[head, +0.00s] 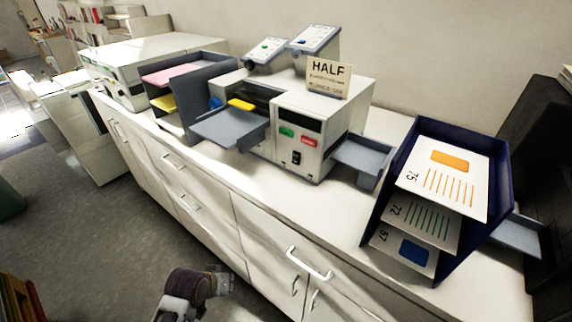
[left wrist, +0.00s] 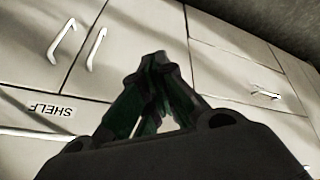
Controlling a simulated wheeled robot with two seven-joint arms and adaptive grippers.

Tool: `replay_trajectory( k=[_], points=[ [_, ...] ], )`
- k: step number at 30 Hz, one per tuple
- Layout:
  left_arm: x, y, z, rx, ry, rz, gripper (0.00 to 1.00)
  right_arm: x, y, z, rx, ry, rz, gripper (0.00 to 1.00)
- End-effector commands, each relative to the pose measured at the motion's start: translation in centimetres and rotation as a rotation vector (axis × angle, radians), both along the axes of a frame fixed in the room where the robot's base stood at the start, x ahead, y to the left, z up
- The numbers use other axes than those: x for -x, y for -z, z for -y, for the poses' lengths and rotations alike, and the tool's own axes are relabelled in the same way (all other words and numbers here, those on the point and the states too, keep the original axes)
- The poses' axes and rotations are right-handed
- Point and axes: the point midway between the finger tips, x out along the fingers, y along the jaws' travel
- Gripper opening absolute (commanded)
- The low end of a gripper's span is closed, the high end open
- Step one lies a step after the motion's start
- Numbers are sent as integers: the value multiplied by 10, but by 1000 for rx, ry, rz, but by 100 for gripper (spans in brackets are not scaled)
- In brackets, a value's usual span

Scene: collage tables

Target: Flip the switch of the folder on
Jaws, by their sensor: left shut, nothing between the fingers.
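The folder (head: 318,128) is a white machine on the counter, with a grey feed tray on its left side and an output tray on its right. Its front panel has a dark display, a green button, a red button and a small black rocker switch (head: 296,157) below them. The switch's position is too small to tell. My left gripper (head: 226,281) is low in front of the cabinet doors, below and left of the folder, apart from it. In the left wrist view its dark fingers (left wrist: 157,62) are shut and empty. My right gripper is not in view.
A "HALF" sign (head: 328,78) stands on the folder. A dark blue rack (head: 502,185) with printed sheets stands to the right. Paper trays (head: 207,92) and another white machine (head: 118,85) stand to the left. Cabinet handles (head: 310,264) stick out below the counter.

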Motion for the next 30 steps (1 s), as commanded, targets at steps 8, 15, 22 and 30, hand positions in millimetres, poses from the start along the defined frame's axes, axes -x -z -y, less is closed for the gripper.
replay_trajectory(
  k=[8,15,22,30],
  points=[
    [-53,-91,39,311,-158,155,0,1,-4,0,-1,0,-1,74],
    [-92,-152,67,605,-282,235,0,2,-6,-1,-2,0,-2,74],
    [-124,-209,86,907,-390,269,0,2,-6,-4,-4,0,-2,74],
    [-149,-261,95,1192,-480,265,0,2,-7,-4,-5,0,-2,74]
  ],
)
